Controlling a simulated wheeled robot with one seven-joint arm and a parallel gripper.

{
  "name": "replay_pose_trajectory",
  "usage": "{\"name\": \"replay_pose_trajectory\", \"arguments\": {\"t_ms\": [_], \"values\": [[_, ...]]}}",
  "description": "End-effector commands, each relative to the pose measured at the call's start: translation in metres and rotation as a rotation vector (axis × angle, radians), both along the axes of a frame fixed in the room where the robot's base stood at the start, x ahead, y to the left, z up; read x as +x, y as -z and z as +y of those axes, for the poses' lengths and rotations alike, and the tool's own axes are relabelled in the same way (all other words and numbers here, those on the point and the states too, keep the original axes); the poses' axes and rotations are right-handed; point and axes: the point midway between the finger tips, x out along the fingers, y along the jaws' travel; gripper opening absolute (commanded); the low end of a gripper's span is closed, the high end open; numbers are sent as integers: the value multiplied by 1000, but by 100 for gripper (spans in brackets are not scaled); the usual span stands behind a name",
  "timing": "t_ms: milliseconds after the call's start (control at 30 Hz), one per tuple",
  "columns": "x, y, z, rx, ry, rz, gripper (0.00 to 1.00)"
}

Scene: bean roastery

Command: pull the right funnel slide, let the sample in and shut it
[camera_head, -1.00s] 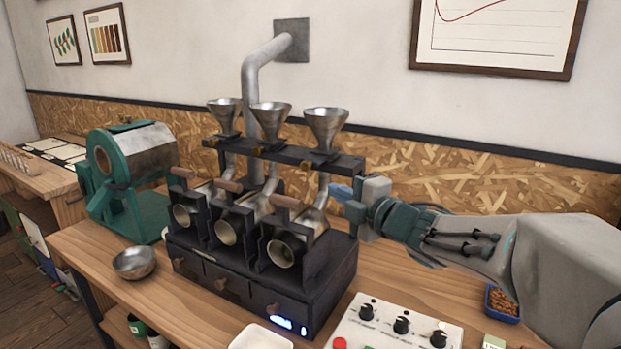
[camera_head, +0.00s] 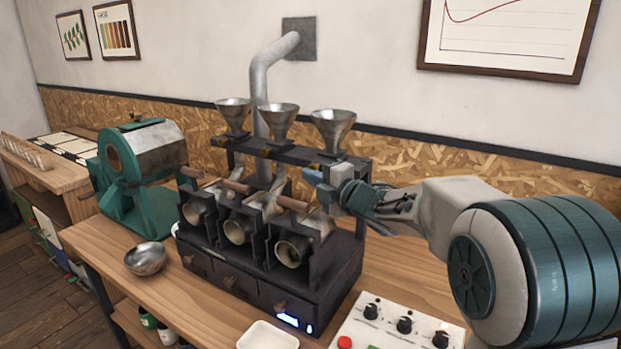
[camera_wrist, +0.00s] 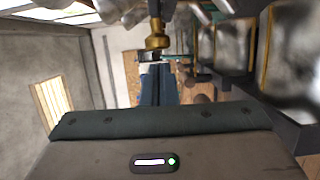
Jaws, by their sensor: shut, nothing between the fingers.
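The right funnel (camera_head: 333,128) is a metal cone on the dark rack of the three-barrel roaster (camera_head: 268,250). A small brass knob (camera_head: 315,166) of its slide shows low at the rack's front edge. My gripper (camera_head: 312,178), with blue fingers, is shut and empty just below and beside that knob. In the wrist view a brass knob (camera_wrist: 157,40) stands just beyond the fingertips of my gripper (camera_wrist: 157,70). I cannot tell whether they touch. The funnel's inside and how far the slide is out are not clear.
The middle funnel (camera_head: 279,121) and left funnel (camera_head: 234,113) stand alongside. Wooden handles (camera_head: 291,204) stick out below. A metal bowl (camera_head: 146,258), a white tray (camera_head: 268,336) and a control panel (camera_head: 395,326) lie around the roaster.

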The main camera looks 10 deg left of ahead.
Motion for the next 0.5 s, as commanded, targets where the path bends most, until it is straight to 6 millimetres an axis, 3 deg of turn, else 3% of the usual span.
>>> {"name": "replay_pose_trajectory", "arguments": {"t_ms": [500], "values": [[9, 0, -4, 1, -2, 1, 0]]}}
